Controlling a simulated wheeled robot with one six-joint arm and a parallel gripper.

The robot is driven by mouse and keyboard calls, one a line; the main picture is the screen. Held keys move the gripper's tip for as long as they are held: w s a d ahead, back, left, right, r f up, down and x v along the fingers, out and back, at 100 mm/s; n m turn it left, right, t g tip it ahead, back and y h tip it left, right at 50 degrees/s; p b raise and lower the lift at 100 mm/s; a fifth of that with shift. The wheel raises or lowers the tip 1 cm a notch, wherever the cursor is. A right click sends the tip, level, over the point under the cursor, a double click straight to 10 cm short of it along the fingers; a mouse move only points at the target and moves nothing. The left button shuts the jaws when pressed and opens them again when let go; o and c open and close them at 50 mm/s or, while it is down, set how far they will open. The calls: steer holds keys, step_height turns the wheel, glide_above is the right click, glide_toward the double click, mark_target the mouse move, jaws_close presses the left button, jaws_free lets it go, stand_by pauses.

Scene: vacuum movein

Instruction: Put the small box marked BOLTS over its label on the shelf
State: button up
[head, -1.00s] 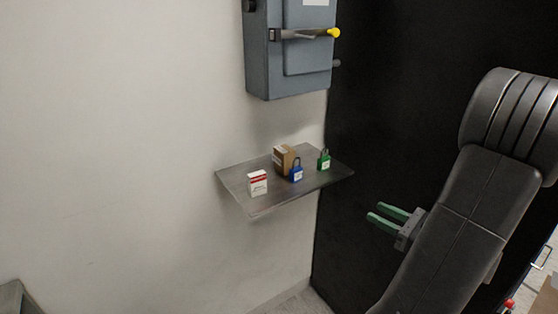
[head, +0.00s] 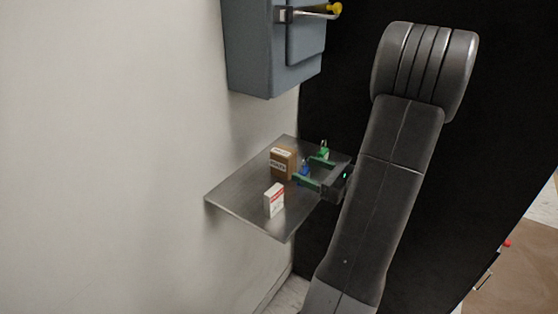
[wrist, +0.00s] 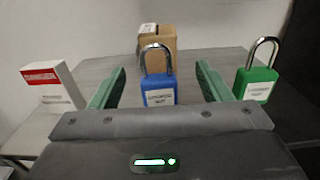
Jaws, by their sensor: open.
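A brown cardboard box (head: 283,164) with a white label stands on the grey metal shelf (head: 232,200); its print is too small to read surely. It also shows in the wrist view (wrist: 160,34), behind a blue padlock. A small white and red box (head: 274,202) stands nearer the shelf's front edge; its print is also unreadable, and in the wrist view (wrist: 55,88) it is at the left. My gripper (head: 302,168) is open at the shelf, its green fingers on either side of the blue padlock (wrist: 159,92), with a gap to each side. No shelf label is visible.
A green padlock (wrist: 256,82) stands just right of my gripper's right finger. A grey electrical box (head: 275,55) with a yellow-tipped handle hangs on the wall above the shelf. The left part of the shelf is bare.

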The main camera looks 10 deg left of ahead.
mark_target(293, 164)
steer(key=shift+p+x, duration=0.55)
steer(key=shift+x, duration=2.45)
steer(key=shift+c, duration=0.4)
steer(key=c, duration=1.2)
